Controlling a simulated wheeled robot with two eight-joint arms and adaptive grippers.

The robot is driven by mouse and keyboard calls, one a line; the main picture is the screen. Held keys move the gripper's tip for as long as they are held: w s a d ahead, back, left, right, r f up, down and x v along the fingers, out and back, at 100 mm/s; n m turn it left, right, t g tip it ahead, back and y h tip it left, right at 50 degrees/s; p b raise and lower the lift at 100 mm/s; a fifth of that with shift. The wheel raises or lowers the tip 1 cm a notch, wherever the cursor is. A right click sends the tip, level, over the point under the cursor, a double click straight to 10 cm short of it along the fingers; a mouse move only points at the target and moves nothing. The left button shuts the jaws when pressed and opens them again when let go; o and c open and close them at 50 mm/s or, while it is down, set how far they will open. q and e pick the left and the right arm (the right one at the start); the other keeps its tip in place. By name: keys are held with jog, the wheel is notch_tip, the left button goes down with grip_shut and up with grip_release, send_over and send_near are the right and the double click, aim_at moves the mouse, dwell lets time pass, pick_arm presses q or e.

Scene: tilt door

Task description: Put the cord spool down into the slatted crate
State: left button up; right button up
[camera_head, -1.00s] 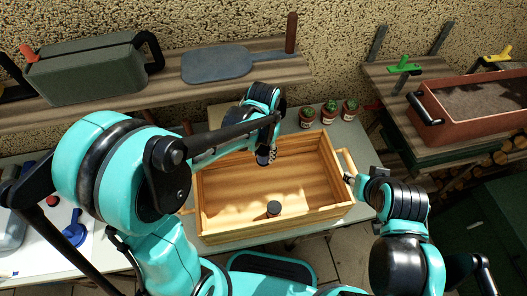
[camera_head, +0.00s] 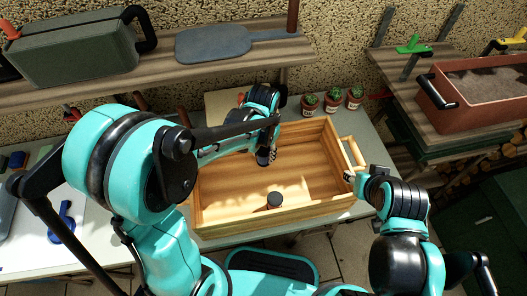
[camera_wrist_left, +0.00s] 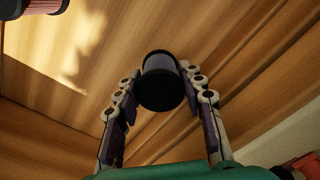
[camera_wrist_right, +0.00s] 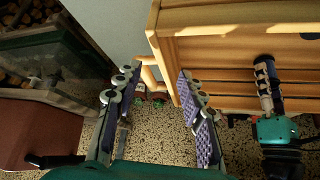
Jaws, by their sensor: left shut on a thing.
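The slatted crate (camera_head: 318,211) is a light wooden box with side handles on the table. My left gripper (camera_head: 266,157) is over its back part. In the left wrist view the left gripper (camera_wrist_left: 160,88) is shut on a dark cord spool (camera_wrist_left: 161,80), with wooden slats behind it. The head view mostly hides this spool. A second dark spool (camera_head: 274,200) stands in the crate near its front wall and shows at the top left of the left wrist view (camera_wrist_left: 38,5). My right gripper (camera_wrist_right: 157,88) is open near the crate's right handle (camera_head: 357,151).
Several small potted plants (camera_head: 332,101) stand behind the crate's back right corner. A shelf behind holds a grey-green case (camera_head: 75,48) and a blue-grey paddle (camera_head: 213,44). A terracotta planter (camera_head: 475,95) stands at the right. A blue tool (camera_head: 62,222) lies on the left table.

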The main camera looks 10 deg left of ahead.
pick_arm(q)
jog(key=shift+f+b, duration=0.3)
jog(key=shift+f, duration=0.15)
dwell(0.3)
jog(key=o, duration=1.2)
jog(key=shift+r, duration=0.1)
notch_tip(320, 180, up, 12)
jog(key=shift+f, duration=0.1)
